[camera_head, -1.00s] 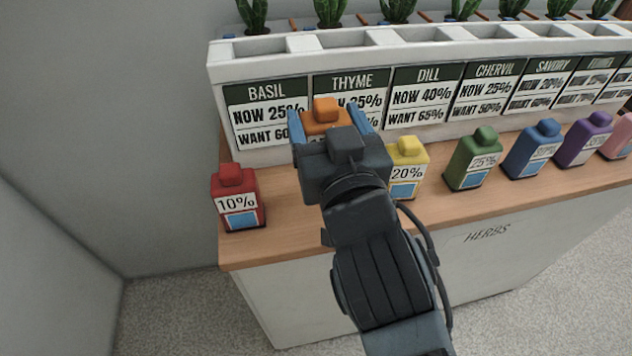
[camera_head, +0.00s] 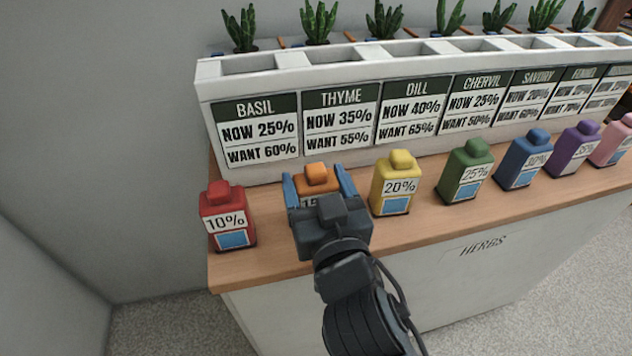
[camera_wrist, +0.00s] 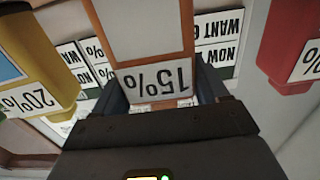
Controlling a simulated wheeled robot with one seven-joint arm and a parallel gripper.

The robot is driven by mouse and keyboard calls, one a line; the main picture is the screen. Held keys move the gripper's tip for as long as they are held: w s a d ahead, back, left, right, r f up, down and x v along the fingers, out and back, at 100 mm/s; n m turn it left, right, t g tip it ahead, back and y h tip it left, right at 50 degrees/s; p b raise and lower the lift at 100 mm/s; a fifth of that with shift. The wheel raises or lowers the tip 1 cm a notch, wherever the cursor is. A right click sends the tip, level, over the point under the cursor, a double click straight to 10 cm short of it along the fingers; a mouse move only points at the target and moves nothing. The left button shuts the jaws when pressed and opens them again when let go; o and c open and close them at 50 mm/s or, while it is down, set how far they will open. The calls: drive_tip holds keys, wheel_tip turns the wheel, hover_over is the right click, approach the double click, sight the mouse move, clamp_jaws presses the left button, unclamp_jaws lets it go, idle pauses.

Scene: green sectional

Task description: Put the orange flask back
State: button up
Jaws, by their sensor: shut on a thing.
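The orange flask (camera_head: 317,178) is between the blue fingers of my gripper (camera_head: 319,188), which is shut on it. It is in the row on the wooden counter, between the red 10% flask (camera_head: 228,214) and the yellow 20% flask (camera_head: 397,184). In the wrist view the orange flask (camera_wrist: 140,30) shows its 15% label upside down. My gripper hides its lower part in the head view, so I cannot tell whether its base touches the counter.
Green 25%, blue 30% and purple flasks stand farther right on the counter (camera_head: 285,262). Behind is a white planter (camera_head: 210,105) with herb signs, such as the thyme sign (camera_head: 340,117). Gaps beside the orange flask are narrow.

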drive_tip(key=o, duration=1.2)
drive_tip(key=shift+s+r, duration=0.1)
drive_tip(key=shift+b+v, duration=0.75)
drive_tip(key=shift+v, duration=5.15)
